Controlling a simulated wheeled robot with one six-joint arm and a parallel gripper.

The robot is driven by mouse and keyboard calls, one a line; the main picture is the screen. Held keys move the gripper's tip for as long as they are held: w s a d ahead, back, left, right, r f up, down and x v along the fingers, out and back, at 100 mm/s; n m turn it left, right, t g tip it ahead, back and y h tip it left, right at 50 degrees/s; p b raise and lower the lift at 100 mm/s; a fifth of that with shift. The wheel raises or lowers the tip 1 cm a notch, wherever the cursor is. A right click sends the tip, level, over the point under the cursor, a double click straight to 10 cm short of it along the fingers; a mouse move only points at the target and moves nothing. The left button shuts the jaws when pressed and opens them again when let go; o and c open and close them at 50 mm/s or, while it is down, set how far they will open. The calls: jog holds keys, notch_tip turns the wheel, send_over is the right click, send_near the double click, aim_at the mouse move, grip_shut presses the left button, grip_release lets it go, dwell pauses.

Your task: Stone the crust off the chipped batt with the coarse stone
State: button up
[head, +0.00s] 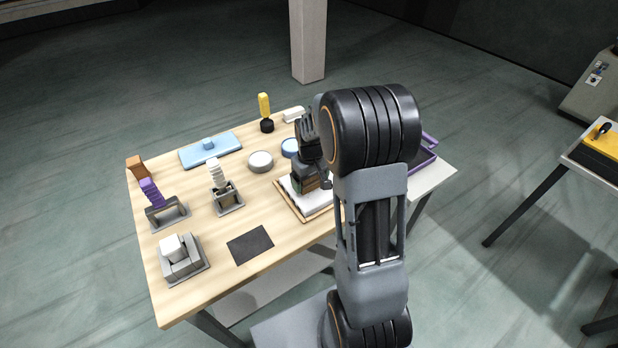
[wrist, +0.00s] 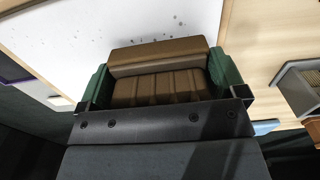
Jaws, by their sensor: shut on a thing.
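A brown ribbed block, which looks like the coarse stone (wrist: 160,88), is held between the green fingers of my gripper (wrist: 160,72). In the head view my gripper (head: 307,178) is over the batt, partly hidden by my arm. The batt is a white slab (head: 300,203) on a wooden board (head: 283,196) near the table's right side. In the wrist view the batt (wrist: 120,20) fills the upper part, with small dark specks scattered beyond the stone. The stone is at or just above the batt's face; I cannot tell if it touches. No chip is clearly visible.
Left of the batt are a dark mat (head: 250,245), grey holders with a white block (head: 172,248), a purple piece (head: 150,190) and a pale piece (head: 214,170). Behind are a blue tray (head: 200,152), round dishes (head: 260,162) and a yellow-handled tool (head: 264,105). A purple tray (head: 425,158) stands right.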

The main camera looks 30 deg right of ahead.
aim_at(319, 198)
jog(key=shift+s+d, duration=0.25)
jog(key=shift+s, duration=0.85)
jog(key=shift+s+d, duration=0.2)
jog(key=shift+s, duration=0.9)
jog(key=shift+f+b, duration=0.75)
jog(key=shift+f, duration=0.2)
jog(key=shift+w+a, duration=0.2)
jog(key=shift+w, duration=1.25)
jog(key=shift+w+a, duration=0.15)
jog(key=shift+w, duration=1.25)
jog(key=shift+w, duration=0.15)
jog(key=shift+w+a+p, duration=0.2)
jog(key=shift+w+p, duration=0.15)
jog(key=shift+w, duration=1)
jog(key=shift+w+a+p, duration=0.15)
jog(key=shift+w+p, duration=0.15)
jog(key=shift+w, duration=1.05)
jog(key=shift+s, duration=0.1)
